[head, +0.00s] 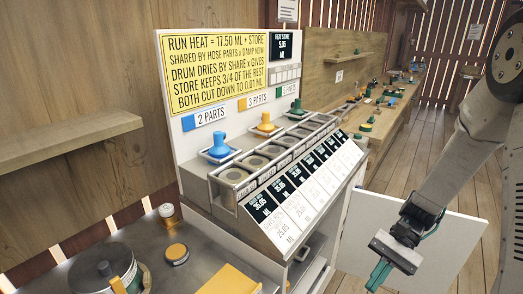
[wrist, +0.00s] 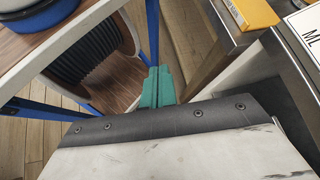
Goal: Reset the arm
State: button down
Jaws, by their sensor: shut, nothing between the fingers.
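My arm reaches down from the upper right in the head view. My gripper (head: 379,274) hangs at the lower right, beside the white cabinet (head: 345,190) and in front of an open white door panel (head: 450,240). Its green fingers are together with nothing between them. In the wrist view the green fingers (wrist: 157,86) also show closed, pointing away over the gap between a blue-framed stand (wrist: 152,30) and a metal bench edge (wrist: 215,50). Whether anything touches the fingers cannot be told.
A yellow sign (head: 215,72) tops the cabinet, above blue, orange and green knobs and a row of round cups. A metal bench (head: 215,255) with a jar (head: 168,215) stands at lower left. A wooden workbench (head: 385,115) runs behind. Plank floor lies open at right.

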jog(key=s+r+n+t+h, duration=0.3)
jog(key=s+r, duration=0.4)
jog(key=r, duration=0.4)
jog(key=s+r+n+t+h, duration=0.4)
jog(key=s+r+t+h, duration=0.1)
jog(key=r, duration=0.6)
jog(key=shift+s+r+t+h, duration=0.15)
jog(key=shift+s+t+h, duration=0.2)
jog(key=shift+s, duration=0.5)
